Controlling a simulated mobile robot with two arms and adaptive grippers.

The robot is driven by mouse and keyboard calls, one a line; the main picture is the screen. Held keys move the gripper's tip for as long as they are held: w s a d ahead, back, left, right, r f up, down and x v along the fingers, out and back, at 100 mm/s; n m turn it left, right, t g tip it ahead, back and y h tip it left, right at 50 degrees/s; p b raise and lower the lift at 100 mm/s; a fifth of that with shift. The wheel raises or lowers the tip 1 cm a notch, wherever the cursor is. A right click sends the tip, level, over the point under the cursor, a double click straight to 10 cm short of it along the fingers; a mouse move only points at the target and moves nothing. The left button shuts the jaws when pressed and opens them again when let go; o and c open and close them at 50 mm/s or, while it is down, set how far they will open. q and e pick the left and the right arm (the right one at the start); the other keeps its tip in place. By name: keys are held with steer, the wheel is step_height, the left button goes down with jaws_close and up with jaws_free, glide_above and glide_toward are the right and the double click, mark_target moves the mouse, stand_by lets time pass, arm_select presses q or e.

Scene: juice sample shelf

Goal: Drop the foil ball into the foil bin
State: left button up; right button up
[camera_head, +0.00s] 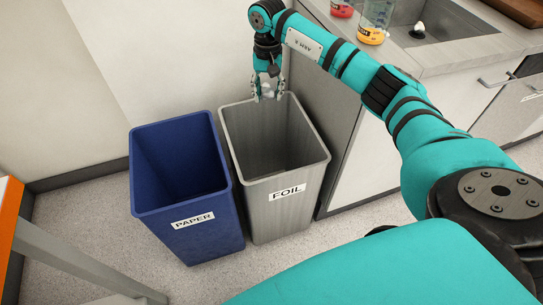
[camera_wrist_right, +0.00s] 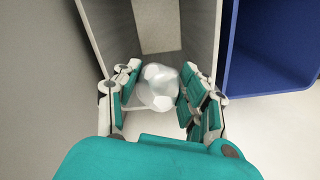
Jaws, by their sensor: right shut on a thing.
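The foil bin is the grey bin (camera_head: 290,190) labelled FOIL, standing on the floor against the cabinet side. My right gripper (camera_head: 268,90) is over the back rim of this bin, pointing down. In the right wrist view my right gripper (camera_wrist_right: 160,78) is shut on the foil ball (camera_wrist_right: 160,88), a pale shiny lump between the fingers. The grey bin's inside wall (camera_wrist_right: 203,30) shows beyond the ball. In the head view the foil ball is too small and covered by the fingers to make out. My left gripper is not in view.
A blue bin (camera_head: 190,215) labelled PAPER stands directly left of the grey one and also shows in the wrist view (camera_wrist_right: 270,55). The counter (camera_head: 450,50) with a sink and jars (camera_head: 373,25) is at right. An orange-edged table (camera_head: 8,215) is at left.

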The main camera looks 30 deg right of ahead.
arm_select(q)
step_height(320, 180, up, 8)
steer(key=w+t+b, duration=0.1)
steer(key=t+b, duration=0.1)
steer(key=b, duration=0.5)
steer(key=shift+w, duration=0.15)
arm_select(e)
step_height(320, 180, down, 12)
steer(key=d+m, duration=0.1)
steer(key=d, duration=0.2)
steer(key=shift+w+r, duration=0.2)
steer(key=shift+w, duration=0.25)
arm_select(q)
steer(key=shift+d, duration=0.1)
arm_select(e)
steer(key=o, duration=1)
steer(key=shift+a, duration=0.1)
step_height(320, 180, up, 12)
